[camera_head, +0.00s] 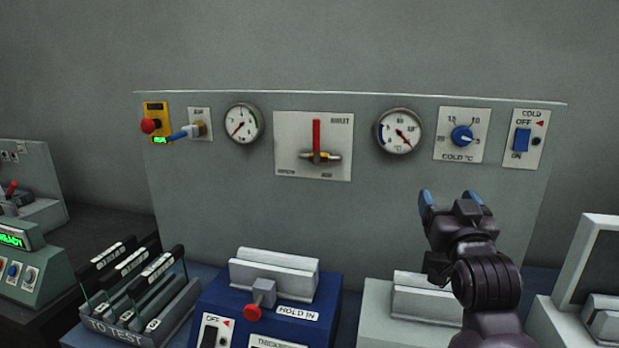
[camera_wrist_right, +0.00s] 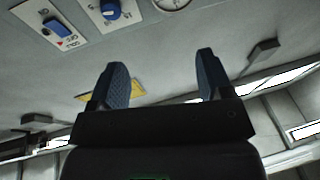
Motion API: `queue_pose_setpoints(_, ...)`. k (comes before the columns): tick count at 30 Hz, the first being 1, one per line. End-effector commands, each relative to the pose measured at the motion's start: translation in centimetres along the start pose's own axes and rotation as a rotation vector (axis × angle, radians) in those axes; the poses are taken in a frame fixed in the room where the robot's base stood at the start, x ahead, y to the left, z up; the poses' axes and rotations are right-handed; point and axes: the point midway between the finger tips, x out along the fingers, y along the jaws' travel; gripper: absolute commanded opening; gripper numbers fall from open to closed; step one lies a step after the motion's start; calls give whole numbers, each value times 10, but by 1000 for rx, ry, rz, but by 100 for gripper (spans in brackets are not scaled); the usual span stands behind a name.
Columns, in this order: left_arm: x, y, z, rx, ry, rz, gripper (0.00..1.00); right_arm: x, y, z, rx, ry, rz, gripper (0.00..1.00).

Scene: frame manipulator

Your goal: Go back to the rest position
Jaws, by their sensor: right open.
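My right gripper (camera_head: 451,197) is raised in front of the grey panel (camera_head: 220,195), at the right of the head view, below the COLD °C dial. Its two blue fingertips are apart with nothing between them. In the right wrist view the open fingers (camera_wrist_right: 160,82) also show empty, with the panel beyond them. The blue dial knob (camera_head: 461,136) and the COLD rocker switch (camera_head: 521,140) are above the gripper, apart from it. My left gripper is not in the head view.
A blue machine (camera_head: 265,300) with a red-tipped knob stands front centre. A rack marked TO TEST (camera_head: 150,310) is at its left. A pale device (camera_head: 375,310) stands beside my right arm, and a screen unit (camera_head: 600,270) is at the far right. The space before the panel's middle is clear.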

Motion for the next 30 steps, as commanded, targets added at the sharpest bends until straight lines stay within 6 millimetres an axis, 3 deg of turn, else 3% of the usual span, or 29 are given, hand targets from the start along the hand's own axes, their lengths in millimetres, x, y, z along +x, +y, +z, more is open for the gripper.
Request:
queue_pose_setpoints(1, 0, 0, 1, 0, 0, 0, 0, -8, 1, 28, -19, -29, -13, 73)
queue_pose_setpoints(8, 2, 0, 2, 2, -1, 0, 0, -62, 3, 145, -68, -163, -70, 73)
queue_pose_setpoints(14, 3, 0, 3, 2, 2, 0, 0, -136, 12, 239, -81, -321, -99, 73)
queue_pose_setpoints(18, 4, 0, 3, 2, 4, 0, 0, -200, 20, 296, -81, -457, -108, 73)
queue_pose_setpoints(24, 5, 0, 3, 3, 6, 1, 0, -300, 34, 356, -89, -660, -105, 73)
queue_pose_setpoints(27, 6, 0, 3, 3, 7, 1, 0, -339, 41, 370, -92, -731, -98, 73)
queue_pose_setpoints(30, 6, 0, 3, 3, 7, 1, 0, -365, 47, 378, -95, -777, -88, 73)
